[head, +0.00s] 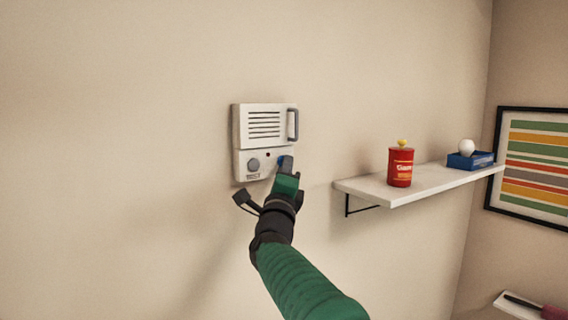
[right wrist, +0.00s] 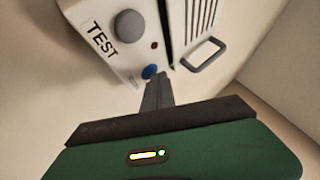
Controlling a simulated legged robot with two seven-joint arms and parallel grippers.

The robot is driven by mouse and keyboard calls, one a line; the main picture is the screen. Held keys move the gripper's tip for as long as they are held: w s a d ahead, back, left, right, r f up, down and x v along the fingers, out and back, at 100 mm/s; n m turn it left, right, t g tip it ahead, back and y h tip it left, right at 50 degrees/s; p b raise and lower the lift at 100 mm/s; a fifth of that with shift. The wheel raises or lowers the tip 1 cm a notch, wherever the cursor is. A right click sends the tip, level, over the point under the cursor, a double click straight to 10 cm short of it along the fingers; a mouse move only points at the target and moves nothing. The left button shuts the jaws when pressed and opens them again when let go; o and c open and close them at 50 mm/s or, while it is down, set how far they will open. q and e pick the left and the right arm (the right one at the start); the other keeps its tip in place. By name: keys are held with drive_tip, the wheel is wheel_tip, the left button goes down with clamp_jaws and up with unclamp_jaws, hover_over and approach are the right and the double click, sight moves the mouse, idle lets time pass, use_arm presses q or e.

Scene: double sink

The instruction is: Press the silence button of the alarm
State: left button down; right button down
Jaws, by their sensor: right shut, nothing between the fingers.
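The alarm (head: 265,142) is a white wall box with a slotted speaker and a grey handle in its upper part. Its lower panel has a large grey round button (head: 253,164), with a TEST label beside it in the right wrist view (right wrist: 103,40). A small blue button (right wrist: 149,71) sits on the same panel, near a small dark red dot (right wrist: 154,45). My right gripper (right wrist: 155,84) is shut and empty, its tips right at the blue button; I cannot tell whether they touch it. In the head view the gripper (head: 286,168) partly hides the blue button. My left gripper is not in view.
A white shelf (head: 425,186) to the right holds a red can (head: 400,167) and a blue box (head: 470,160) with a white ball. A striped framed picture (head: 540,165) hangs on the right wall. A lower ledge (head: 520,306) shows at bottom right. The wall left of the alarm is clear.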

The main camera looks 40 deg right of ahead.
drive_tip(key=shift+s+a+b, duration=0.1)
drive_tip(key=shift+s+b, duration=0.65)
drive_tip(key=shift+s, duration=0.15)
drive_tip(key=shift+f, duration=0.1)
drive_tip(key=s+b, duration=0.2)
drive_tip(key=s, duration=0.1)
drive_tip(key=s+b, duration=0.1)
drive_tip(key=s, duration=0.1)
drive_tip(key=shift+a, duration=0.3)
drive_tip(key=shift+w, duration=0.1)
